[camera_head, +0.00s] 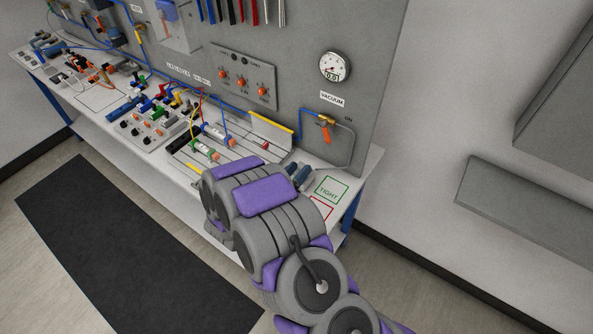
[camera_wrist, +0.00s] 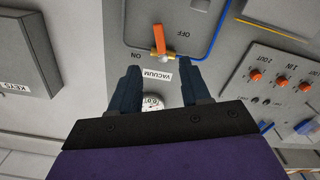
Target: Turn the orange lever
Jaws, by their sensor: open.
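The orange lever (camera_head: 326,132) sits on a valve on the upright grey panel, below the "VACUUM" label and round gauge. In the head view it points down, with "ON" to its upper right. In the wrist view the picture is turned over, and the lever (camera_wrist: 158,40) points up between "ON" and "OFF". My gripper (camera_wrist: 161,74) is open, its two dark fingers apart with nothing held. The lever shows just beyond the fingertips, roughly in line with the gap. In the head view my gripper (camera_head: 299,175) is low over the bench, partly hidden by my arm.
Blue tubing runs to the valve. The gauge (camera_head: 334,67) is above it. A control plate with orange knobs (camera_head: 242,82) is left on the panel. The bench holds cylinders (camera_head: 207,150), a yellow-edged bracket (camera_head: 271,129) and a green "TIGHT" square (camera_head: 331,190).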

